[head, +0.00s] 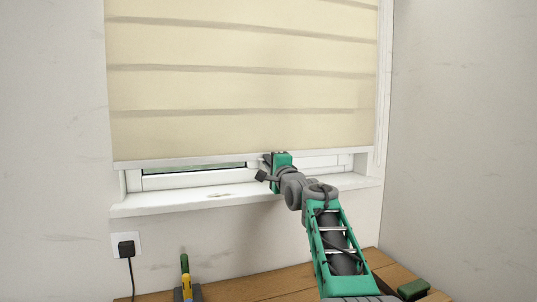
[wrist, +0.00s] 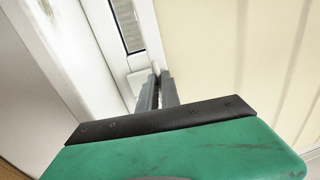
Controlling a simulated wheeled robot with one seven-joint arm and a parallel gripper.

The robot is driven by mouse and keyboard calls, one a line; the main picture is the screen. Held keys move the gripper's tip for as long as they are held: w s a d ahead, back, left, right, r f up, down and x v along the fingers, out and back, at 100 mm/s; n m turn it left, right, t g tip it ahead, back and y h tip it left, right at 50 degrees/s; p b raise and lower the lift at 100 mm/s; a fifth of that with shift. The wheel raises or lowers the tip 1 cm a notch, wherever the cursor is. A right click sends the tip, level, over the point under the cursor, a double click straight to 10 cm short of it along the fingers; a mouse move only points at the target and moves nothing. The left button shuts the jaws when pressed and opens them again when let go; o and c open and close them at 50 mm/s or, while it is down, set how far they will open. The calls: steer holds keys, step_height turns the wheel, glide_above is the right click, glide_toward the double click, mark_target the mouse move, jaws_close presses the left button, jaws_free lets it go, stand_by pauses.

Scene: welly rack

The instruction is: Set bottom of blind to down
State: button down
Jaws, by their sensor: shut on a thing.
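The cream blind (head: 240,90) hangs over the window in the head view, with its white bottom bar (head: 190,160) a little above the sill. A narrow strip of window shows below the bar. My gripper (head: 268,158) is at the bar, right of its middle. In the wrist view, the blind (wrist: 225,50) fills the right side. The two fingers of my gripper (wrist: 160,88) are close together at the blind's bottom edge, shut on the bar. The exact grip is partly hidden by the fingers and the gripper body.
The white window sill (head: 160,205) runs just below the blind and my gripper. A wooden bench (head: 255,287) stands below, with a green-and-yellow tool (head: 186,280) and a green block (head: 412,289) on it. A black plug (head: 126,248) is in the wall socket at left.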

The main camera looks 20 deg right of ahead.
step_height(320, 180, down, 8)
steer(key=b, duration=0.3)
steer(key=shift+b, duration=0.4)
steer(key=shift+f, duration=0.2)
steer(key=c, duration=2)
jaws_free()
steer(key=o, duration=0.4)
steer(key=shift+r, duration=0.1)
steer(key=shift+o, duration=0.2)
steer(key=shift+r, duration=0.1)
steer(key=shift+s, duration=0.1)
steer(key=s+f+b, duration=0.1)
steer(key=s, duration=0.6)
steer(key=shift+s+b, duration=0.25)
steer(key=shift+b, duration=0.05)
